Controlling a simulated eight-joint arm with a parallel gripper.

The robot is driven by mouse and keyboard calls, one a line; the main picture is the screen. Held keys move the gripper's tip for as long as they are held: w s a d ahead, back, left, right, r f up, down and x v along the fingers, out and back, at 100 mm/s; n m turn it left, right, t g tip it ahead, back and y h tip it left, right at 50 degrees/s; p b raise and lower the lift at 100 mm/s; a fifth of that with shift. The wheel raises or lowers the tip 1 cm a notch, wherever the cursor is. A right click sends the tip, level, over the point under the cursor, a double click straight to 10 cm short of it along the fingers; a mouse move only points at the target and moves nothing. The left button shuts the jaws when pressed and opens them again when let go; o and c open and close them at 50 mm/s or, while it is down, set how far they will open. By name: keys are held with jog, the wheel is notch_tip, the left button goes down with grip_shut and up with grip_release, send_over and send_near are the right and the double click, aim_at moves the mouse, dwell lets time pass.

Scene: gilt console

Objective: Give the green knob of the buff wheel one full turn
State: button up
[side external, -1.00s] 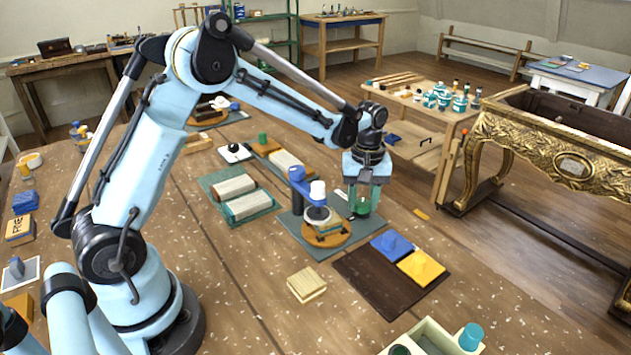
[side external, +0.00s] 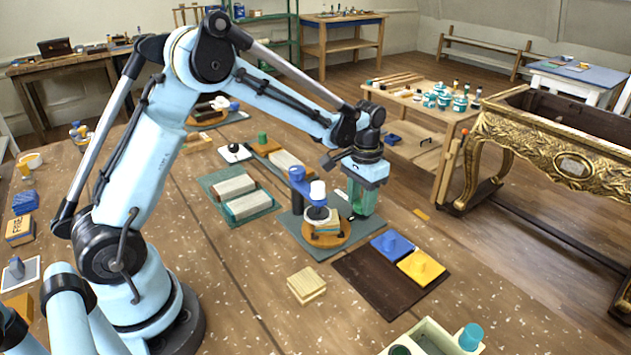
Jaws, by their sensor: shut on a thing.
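The buff wheel device stands on a grey-green mat (side external: 308,243) in the middle of the table. It has a blue post (side external: 297,190), a white cap (side external: 317,190) and a pale layered block (side external: 326,224) on a round orange-brown base (side external: 328,241). My gripper (side external: 361,207) points down at the right side of this device. It is shut on the green knob (side external: 360,193), which shows only partly between the fingers. The knob's lower part and its link to the wheel are hidden.
A dark board (side external: 375,285) with a blue block (side external: 391,243) and a yellow block (side external: 421,266) lies in front right. A small wooden block (side external: 306,284) is in front. A green tray (side external: 236,208) holds pale blocks behind left.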

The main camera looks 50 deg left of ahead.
aim_at(360, 202)
jog(key=m, duration=0.4)
jog(key=shift+a+m, duration=0.1)
jog(key=shift+m, duration=2.2)
jog(key=o, duration=1.1)
jog(key=shift+c, duration=0.2)
jog(key=shift+r, duration=0.1)
notch_tip(360, 202, up, 12)
